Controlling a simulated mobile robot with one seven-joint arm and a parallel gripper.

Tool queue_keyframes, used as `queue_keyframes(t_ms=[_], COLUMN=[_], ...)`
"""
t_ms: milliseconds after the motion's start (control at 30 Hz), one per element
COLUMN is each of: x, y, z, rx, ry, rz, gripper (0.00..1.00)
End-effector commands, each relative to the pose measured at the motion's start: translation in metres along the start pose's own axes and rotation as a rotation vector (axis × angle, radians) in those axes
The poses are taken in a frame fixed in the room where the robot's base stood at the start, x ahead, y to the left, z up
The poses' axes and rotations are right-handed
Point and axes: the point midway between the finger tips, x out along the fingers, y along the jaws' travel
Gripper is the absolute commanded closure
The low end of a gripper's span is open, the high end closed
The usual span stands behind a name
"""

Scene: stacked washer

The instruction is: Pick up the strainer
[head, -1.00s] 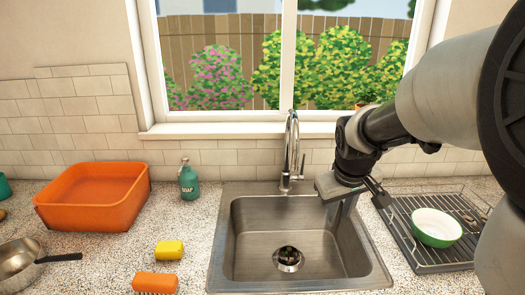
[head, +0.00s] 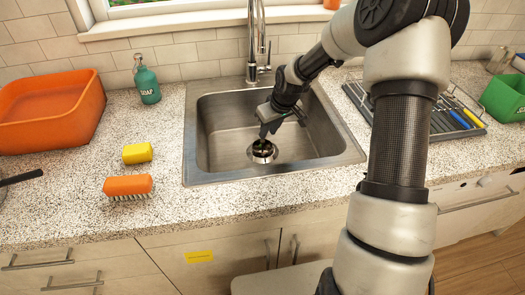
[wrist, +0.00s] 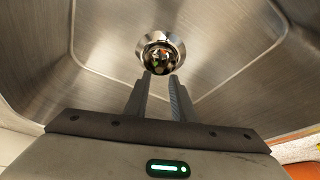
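The strainer (head: 262,152) is a round metal basket with a shiny rim, sitting in the drain at the bottom of the sink (head: 214,165). In the wrist view, the strainer (wrist: 179,46) lies just beyond my fingertips and holds dark, red and green bits. My gripper (head: 264,134) is inside the sink, pointing down above the strainer. In the wrist view, the two fingers of my gripper (wrist: 161,76) are apart with nothing between them. I cannot tell how large the remaining height gap is.
The faucet (head: 257,45) stands behind the sink. A soap bottle (head: 147,82), yellow sponge (head: 137,153), orange brush (head: 128,186) and orange tub (head: 45,125) are on the left counter. A dish rack (head: 440,125) and green container (head: 505,97) are at right.

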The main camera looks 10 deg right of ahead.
Motion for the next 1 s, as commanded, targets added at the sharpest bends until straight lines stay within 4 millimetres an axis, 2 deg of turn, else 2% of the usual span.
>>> queue_keyframes(t_ms=[33, 267, 600, 900, 1000], x=[0.01, 0.025, 0.071, 0.075, 0.075], y=[-0.001, 0.0, 0.0, 0.001, 0.001], z=[0.001, 0.0, -0.003, -0.003, -0.003], rx=[-0.001, 0.0, -0.001, 0.0, 0.0], ry=[-0.001, -0.001, -0.001, -0.001, -0.001], rz=[-0.001, 0.0, -0.001, 0.001, 0.001], gripper=[0.77, 0.77, 0.77, 0.77, 0.92])
